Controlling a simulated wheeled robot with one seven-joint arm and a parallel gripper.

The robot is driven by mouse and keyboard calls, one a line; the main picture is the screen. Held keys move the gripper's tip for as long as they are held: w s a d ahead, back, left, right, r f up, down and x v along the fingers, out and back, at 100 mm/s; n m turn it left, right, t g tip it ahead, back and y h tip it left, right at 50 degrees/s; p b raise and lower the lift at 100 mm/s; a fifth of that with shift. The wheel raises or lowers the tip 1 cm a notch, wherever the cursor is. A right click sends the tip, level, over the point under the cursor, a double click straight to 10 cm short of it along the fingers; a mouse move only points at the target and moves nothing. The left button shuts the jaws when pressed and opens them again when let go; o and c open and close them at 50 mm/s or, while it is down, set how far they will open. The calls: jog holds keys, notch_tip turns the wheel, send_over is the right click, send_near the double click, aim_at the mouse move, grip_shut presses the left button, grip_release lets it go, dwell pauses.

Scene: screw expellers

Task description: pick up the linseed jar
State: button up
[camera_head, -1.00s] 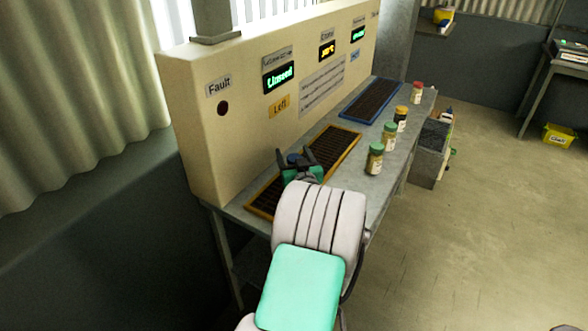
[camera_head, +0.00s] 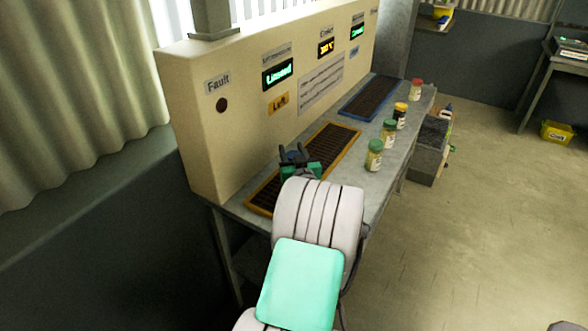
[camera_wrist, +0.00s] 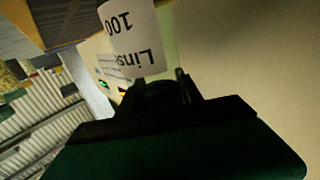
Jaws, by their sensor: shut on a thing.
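My gripper (camera_head: 296,153) is over the orange-rimmed tray on the bench, near the beige panel. It is shut on the linseed jar. In the wrist view the jar's white label (camera_wrist: 132,36) shows upside down, with "Lins" and "100" readable. My gripper's dark fingers (camera_wrist: 160,88) meet the jar just below the label in that picture. In the head view the jar is mostly hidden by my gripper and wrist, and I cannot tell whether it touches the tray.
Several other jars stand along the bench's right edge, the nearest with a green lid (camera_head: 374,155). The orange-rimmed tray (camera_head: 340,147) and a blue-rimmed tray (camera_head: 370,97) lie before the panel (camera_head: 235,130). The panel reads "Linseed" and "Left". Open floor lies at right.

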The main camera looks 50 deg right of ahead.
grip_shut()
